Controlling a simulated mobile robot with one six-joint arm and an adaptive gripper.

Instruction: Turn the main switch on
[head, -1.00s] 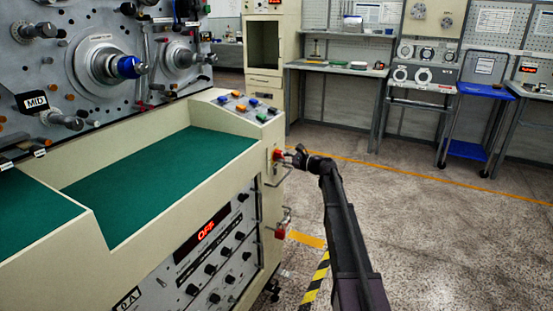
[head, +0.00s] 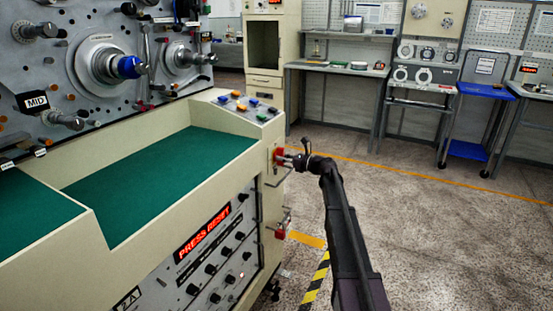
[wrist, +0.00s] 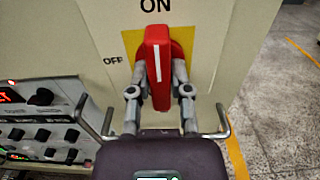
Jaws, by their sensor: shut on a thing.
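The main switch is a red handle (wrist: 157,55) on a yellow plate (wrist: 131,42), on the cream end face of the machine. The machine's display (head: 205,232) reads "PRESS RESET" in red.
Coloured buttons (head: 244,107) sit on the panel above the switch. Metal bar handles (wrist: 107,122) stick out beside and below it. A red padlock-like part (head: 281,233) hangs lower on the same face. Open floor (head: 430,230) lies to the right.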

